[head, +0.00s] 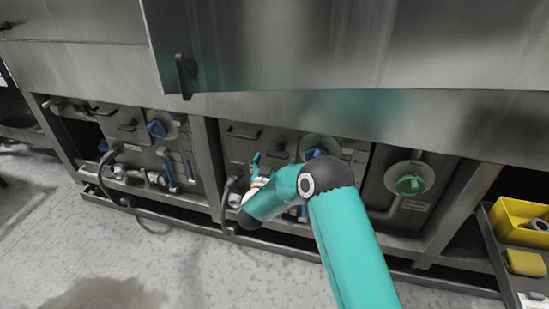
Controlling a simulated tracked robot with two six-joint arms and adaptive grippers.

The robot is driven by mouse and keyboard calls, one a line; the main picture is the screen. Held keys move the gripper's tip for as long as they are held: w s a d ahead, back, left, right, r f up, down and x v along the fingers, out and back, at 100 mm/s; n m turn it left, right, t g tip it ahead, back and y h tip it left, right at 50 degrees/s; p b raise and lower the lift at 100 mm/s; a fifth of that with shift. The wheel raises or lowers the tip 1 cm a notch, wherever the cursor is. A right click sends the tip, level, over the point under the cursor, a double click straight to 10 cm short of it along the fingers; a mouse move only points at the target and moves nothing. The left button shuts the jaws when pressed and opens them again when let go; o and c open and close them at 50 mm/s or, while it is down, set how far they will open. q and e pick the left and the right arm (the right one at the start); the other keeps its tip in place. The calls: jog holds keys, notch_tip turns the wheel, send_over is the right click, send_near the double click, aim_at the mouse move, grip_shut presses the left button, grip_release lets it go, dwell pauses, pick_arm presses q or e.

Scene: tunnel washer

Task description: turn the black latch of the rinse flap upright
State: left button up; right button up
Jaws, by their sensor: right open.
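A black latch (186,77) sits near the lower left corner of the large steel panel (350,45) at the top; it looks roughly upright. Dark bar handles also show on the left lower panel (128,126) and the middle lower panel (243,134), the latter lying nearly level. I cannot tell from any label which one belongs to the rinse flap. My right gripper (257,165) is open in front of the middle lower panel, below and right of its handle. I see no contact with a latch. My right arm hides part of that panel. My left gripper is out of view.
Black hoses run to the floor. A yellow bin (515,222) stands at the right. The grey floor (60,235) at the left is clear.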

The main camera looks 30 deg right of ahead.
aim_at(276, 156)
jog(key=shift+x, duration=1.55)
